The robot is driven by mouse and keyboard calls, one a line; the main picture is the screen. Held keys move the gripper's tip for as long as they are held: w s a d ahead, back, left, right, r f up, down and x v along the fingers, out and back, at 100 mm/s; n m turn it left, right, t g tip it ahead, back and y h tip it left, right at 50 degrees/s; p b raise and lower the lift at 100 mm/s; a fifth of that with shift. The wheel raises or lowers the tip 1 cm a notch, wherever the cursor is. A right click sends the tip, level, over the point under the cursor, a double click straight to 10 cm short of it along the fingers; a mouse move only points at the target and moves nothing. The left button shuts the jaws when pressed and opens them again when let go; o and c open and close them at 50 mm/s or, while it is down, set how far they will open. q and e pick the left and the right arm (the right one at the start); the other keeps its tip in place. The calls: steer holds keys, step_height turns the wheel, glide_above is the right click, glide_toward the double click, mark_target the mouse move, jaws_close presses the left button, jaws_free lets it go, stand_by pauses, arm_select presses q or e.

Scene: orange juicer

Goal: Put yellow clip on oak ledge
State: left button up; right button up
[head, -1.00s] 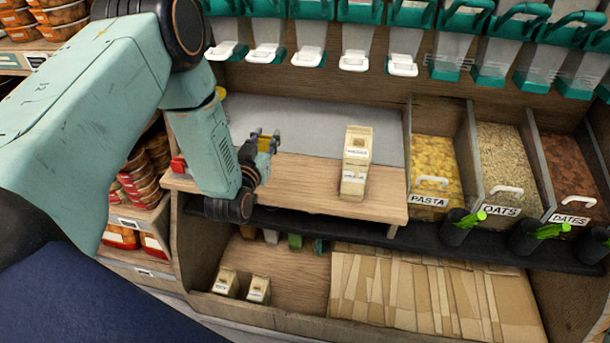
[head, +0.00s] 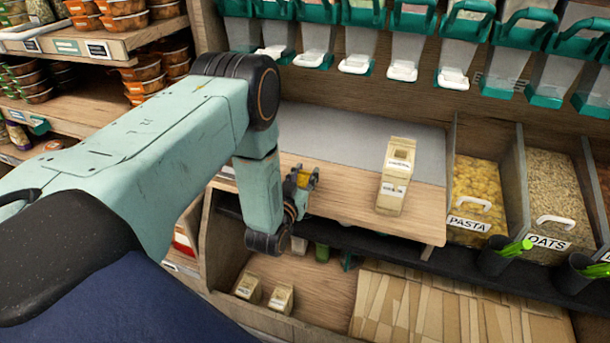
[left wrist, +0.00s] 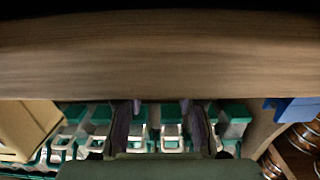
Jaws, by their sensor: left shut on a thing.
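The oak ledge (head: 345,198) is the pale wooden shelf in front of a grey panel, in the middle of the head view. My left gripper (head: 303,181) is over the left part of the ledge, near its front edge. It is shut on the yellow clip (head: 309,181), of which only a small yellow part shows at the fingertips. I cannot tell whether the clip touches the ledge. In the left wrist view the two fingers (left wrist: 161,122) point toward the ledge's wood surface (left wrist: 160,45), and the clip is not clear there. My right gripper is out of view.
A beige paper bag (head: 396,176) stands on the ledge, right of my gripper. Bins of pasta (head: 477,193) and oats (head: 552,182) stand further right, with dispensers (head: 405,40) above. The ledge is bare between gripper and bag.

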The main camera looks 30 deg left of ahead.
arm_select(q)
steer(key=shift+d+f, duration=0.1)
steer(key=shift+o, duration=1.4)
steer(key=shift+s, duration=0.1)
steer(key=o, duration=0.4)
steer(key=shift+f, duration=0.1)
steer(key=shift+o, duration=0.3)
steer(key=shift+r, duration=0.2)
